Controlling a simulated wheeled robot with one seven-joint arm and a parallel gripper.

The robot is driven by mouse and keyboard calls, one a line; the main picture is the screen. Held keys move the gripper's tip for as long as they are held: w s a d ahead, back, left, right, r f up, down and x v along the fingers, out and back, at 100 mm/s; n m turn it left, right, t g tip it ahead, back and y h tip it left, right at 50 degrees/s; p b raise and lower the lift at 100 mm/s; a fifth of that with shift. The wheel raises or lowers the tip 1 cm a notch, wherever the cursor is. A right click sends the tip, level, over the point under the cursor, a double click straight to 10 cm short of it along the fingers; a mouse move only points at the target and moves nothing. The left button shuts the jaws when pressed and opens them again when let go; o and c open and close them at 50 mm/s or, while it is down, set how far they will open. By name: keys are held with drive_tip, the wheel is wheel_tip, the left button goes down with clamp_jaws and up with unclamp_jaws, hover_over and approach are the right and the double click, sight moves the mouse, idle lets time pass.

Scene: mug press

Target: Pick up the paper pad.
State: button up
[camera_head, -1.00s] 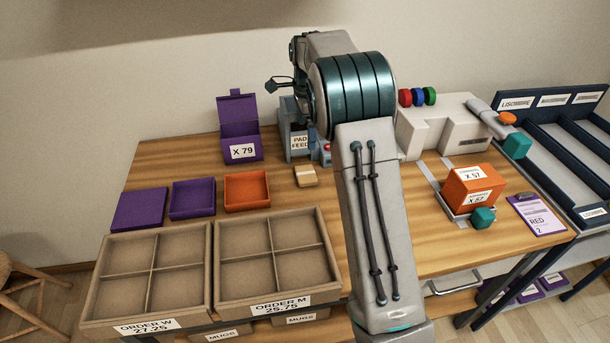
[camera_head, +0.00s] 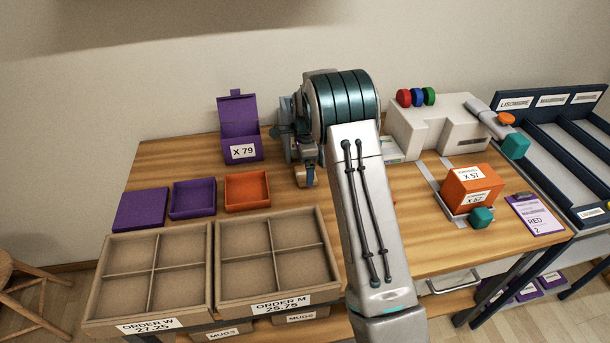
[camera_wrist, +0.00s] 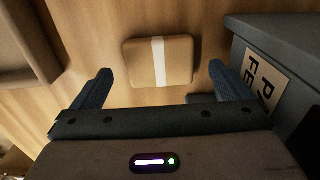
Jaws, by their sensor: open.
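The paper pad (camera_wrist: 178,61) is a small tan square block with a white band. It lies on the wooden table in front of the pad feeder. In the wrist view it sits ahead of my open gripper (camera_wrist: 158,82), centred roughly between the two dark fingers and not clearly touched by either. In the head view my gripper (camera_head: 305,180) is low over the pad's spot, and the pad is mostly hidden behind it.
The pad feeder (camera_wrist: 275,75) stands close to the right finger in the wrist view. Cardboard order boxes (camera_head: 325,235) stand in front, with an orange tray (camera_head: 247,207) to the left. A purple box (camera_head: 239,127) stands at the back left.

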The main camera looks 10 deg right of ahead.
wheel_tip(320, 180, down, 2)
drive_tip(key=shift+c, duration=0.4)
drive_tip(key=c, duration=1)
drive_tip(key=shift+r, duration=0.1)
